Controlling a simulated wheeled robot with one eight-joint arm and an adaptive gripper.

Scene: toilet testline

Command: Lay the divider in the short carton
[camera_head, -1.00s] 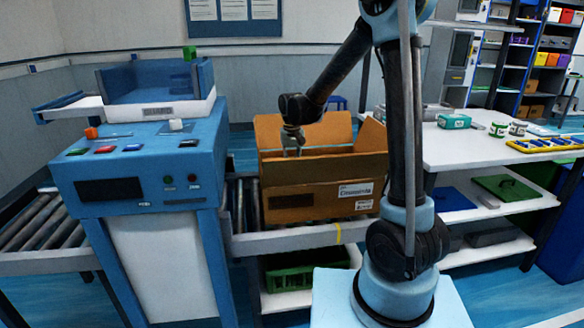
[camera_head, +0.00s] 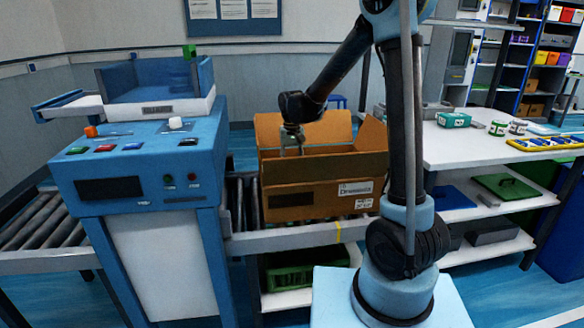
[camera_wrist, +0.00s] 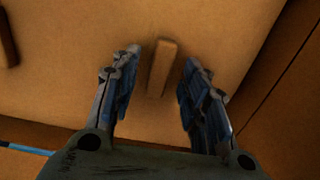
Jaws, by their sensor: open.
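The carton (camera_head: 292,204) is an open brown box with raised flaps and a white label, standing on the roller conveyor. My gripper (camera_head: 291,148) points down into it at the back left; its fingertips are partly hidden. In the wrist view my gripper (camera_wrist: 160,85) is open, with its two fingers apart. A flat tan panel, which looks like the divider (camera_wrist: 225,45), lies below them. A small raised tan bar (camera_wrist: 162,68) on it shows between the fingers, with a gap on each side. Whether the panel lies flat on the carton's floor I cannot tell.
A blue machine (camera_head: 140,165) with buttons stands left of the carton. A white table (camera_head: 480,145) at the right holds small jars, a green box and a yellow tray. A green crate (camera_head: 300,275) sits below the conveyor. Carton walls surround my gripper closely.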

